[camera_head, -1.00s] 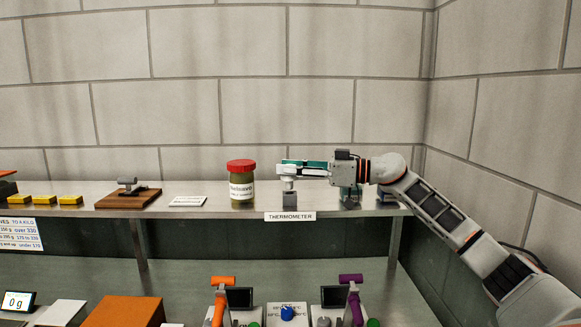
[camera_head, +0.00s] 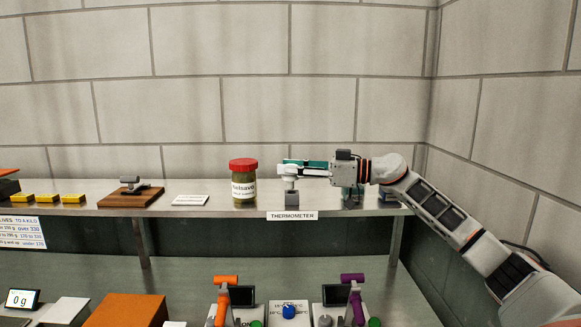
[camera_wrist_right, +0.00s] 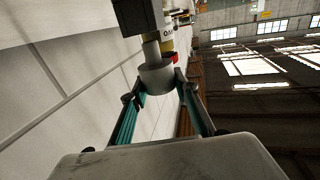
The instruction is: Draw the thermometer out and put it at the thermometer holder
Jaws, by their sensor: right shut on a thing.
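The thermometer (camera_head: 289,178) has a pale, wide head and a thin stem pointing down. My right gripper (camera_head: 292,167) reaches in from the right and is shut on this head. In the right wrist view the round grey head of the thermometer (camera_wrist_right: 157,78) sits between the fingertips. The thermometer holder (camera_head: 291,199) is a small grey block on the shelf, behind the THERMOMETER label (camera_head: 291,216). The thermometer stands upright right over the block, its stem meeting the block's top. I cannot tell how deep the stem sits. My left gripper is out of view.
A red-lidded jar (camera_head: 243,183) stands on the shelf (camera_head: 225,207) just left of the holder. A white card (camera_head: 190,200), a brown wooden board (camera_head: 130,197) and yellow blocks (camera_head: 46,199) lie farther left. The counter below carries orange-handled (camera_head: 222,290) and purple-handled (camera_head: 354,290) devices.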

